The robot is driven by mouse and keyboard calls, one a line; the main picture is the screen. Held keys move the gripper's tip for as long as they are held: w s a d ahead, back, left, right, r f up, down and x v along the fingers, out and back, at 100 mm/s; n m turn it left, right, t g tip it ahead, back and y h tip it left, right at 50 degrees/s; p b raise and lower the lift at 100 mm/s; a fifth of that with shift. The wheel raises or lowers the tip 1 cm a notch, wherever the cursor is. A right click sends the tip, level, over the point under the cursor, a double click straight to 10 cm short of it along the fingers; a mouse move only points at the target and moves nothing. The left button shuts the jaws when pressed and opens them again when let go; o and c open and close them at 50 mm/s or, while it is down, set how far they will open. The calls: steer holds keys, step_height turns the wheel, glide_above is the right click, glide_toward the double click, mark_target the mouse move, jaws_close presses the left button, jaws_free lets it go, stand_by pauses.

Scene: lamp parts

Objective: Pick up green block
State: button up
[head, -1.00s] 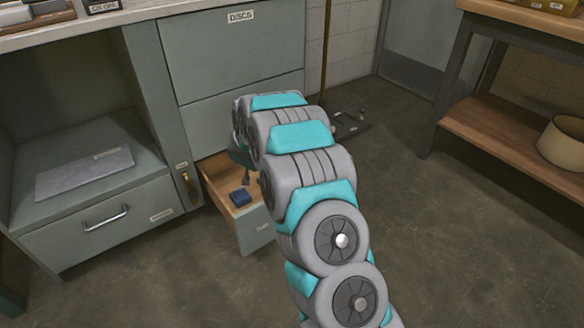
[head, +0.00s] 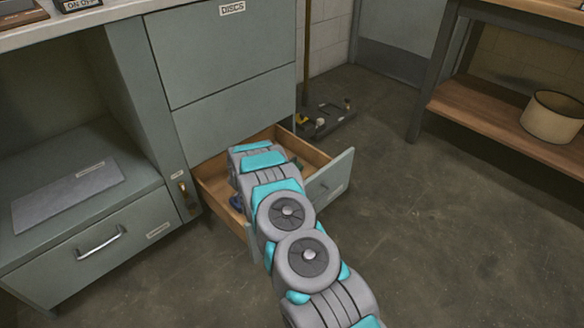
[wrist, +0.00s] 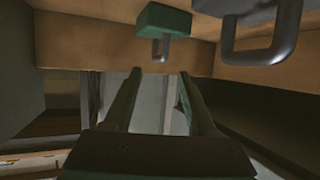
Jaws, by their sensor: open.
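In the wrist view, a green block (wrist: 163,20) with a small grey loop on it is at the top middle, against the wooden drawer inside. My gripper (wrist: 160,76) has its two dark fingers apart with nothing between them; the block is beyond their tips, apart from them. In the head view, my arm reaches into the open wooden drawer (head: 333,180) and hides my gripper and most of the drawer's inside. I cannot make out the green block clearly there.
A blue object (head: 237,203) shows partly at the drawer's left side, beside my arm. A larger grey loop (wrist: 262,40) hangs close at the upper right in the wrist view. The drawer's walls are close around my gripper.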

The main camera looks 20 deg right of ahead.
mark_target(290, 160)
steer(key=shift+x, duration=2.85)
jaws_close()
